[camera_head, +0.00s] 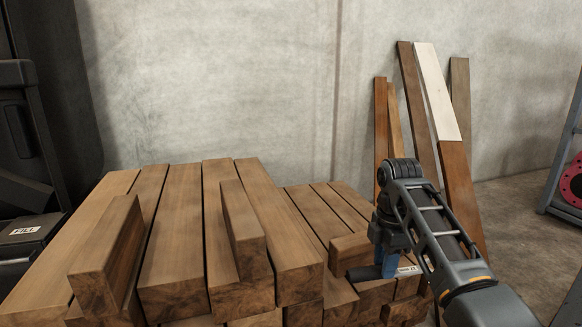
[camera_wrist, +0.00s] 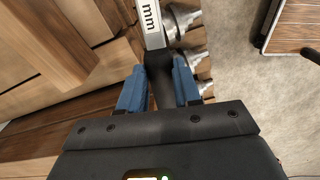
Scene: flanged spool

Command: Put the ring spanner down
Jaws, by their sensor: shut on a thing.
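My gripper (camera_wrist: 159,76) has two blue fingers shut on the ring spanner. In the wrist view the spanner has a dark grip (camera_wrist: 160,64) between the fingers and a silver shaft (camera_wrist: 151,22) marked "mm". The shaft runs out of the top of the frame, so its far end is hidden. In the head view my gripper (camera_head: 388,266) is low at the right end of the timber stack. I cannot tell whether the spanner touches the wood.
Stacked timber beams (camera_head: 175,240) fill the left and middle, with loose blocks (camera_head: 243,230) on top. Several silver conical metal parts (camera_wrist: 190,60) sit close right of the spanner. Planks (camera_head: 418,110) lean on the wall. Bare floor (camera_head: 520,235) lies at the right, beside a rack.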

